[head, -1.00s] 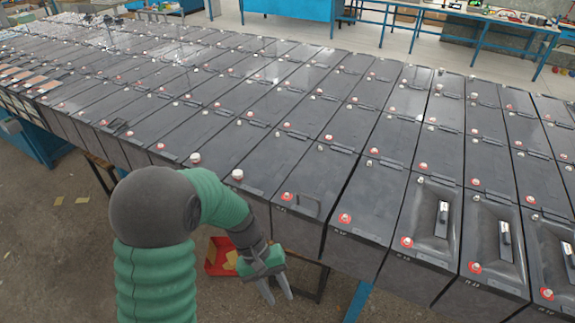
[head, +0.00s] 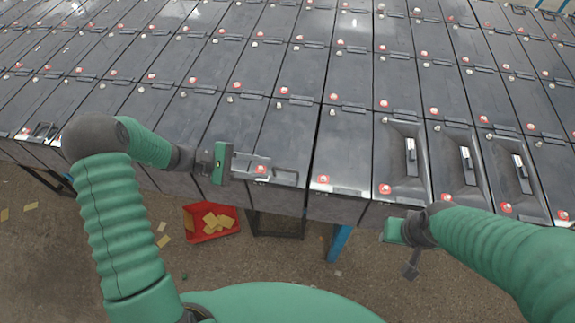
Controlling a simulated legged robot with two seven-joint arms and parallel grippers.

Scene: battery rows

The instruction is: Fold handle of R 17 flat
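A dark battery (head: 278,143) in the front row has a thin dark loop handle (head: 285,175) at its front edge, right of a red terminal cap (head: 261,169). I take it as R 17, but its label cannot be read. The handle looks raised. My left gripper (head: 252,167) comes in from the left over the front edge, its fingers pointing right toward the handle. The fingers look apart, with nothing seen between them. My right gripper (head: 391,231) is low in front of the row at right; its fingers are mostly hidden.
Batteries fill the table in close rows. Several at the right have sunken lids with metal-and-black pieces (head: 411,150). Another loop handle (head: 42,131) shows at far left. A red tray (head: 211,222) with yellowish pieces lies on the floor below. A blue table leg (head: 339,242) stands beside it.

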